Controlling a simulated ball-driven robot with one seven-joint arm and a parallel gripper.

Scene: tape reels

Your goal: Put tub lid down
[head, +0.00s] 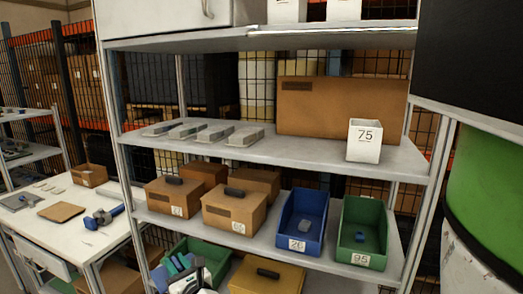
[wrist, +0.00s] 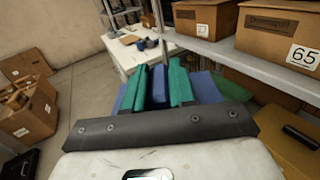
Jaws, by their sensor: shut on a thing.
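My gripper (wrist: 166,88) is in the middle of the wrist view, with green fingers pointing away from the camera. It is shut on a blue piece (wrist: 157,90), which shows between the fingers and on both sides of them. This looks like the tub lid, but its full outline is hidden. In the head view my gripper (head: 178,265) is low, at the bottom edge, in front of the lowest shelf. I cannot tell whether the blue piece touches anything.
A white table (head: 58,230) stands left. Cartons (wrist: 28,105) stand on the floor. The upper shelf (head: 285,154) has bare room.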

